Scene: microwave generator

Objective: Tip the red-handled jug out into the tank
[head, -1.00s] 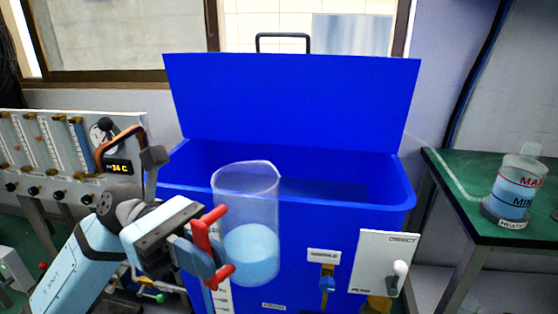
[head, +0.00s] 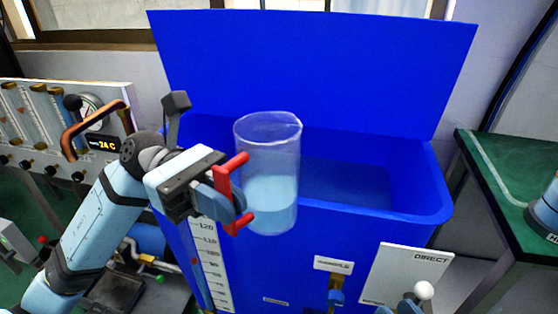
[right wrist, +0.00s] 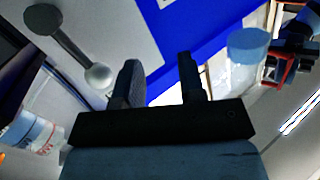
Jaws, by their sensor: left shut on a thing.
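The clear jug (head: 268,150) stands upright in the air with light-blue liquid in its lower half. My left gripper (head: 233,196) is shut on its red handle (head: 236,170). The jug appears in front of the near wall of the open blue tank (head: 375,232), overlapping its front rim in the picture; their exact distance is unclear. The jug also shows at the upper right of the right wrist view (right wrist: 247,75). My right gripper (right wrist: 158,80) is open, with nothing between its fingers.
The tank's blue lid (head: 310,65) is raised behind the opening. A white panel (head: 408,268) with a round-knobbed lever is on the tank's front. A green table (head: 505,190) stands right, and a gauge panel (head: 60,115) left.

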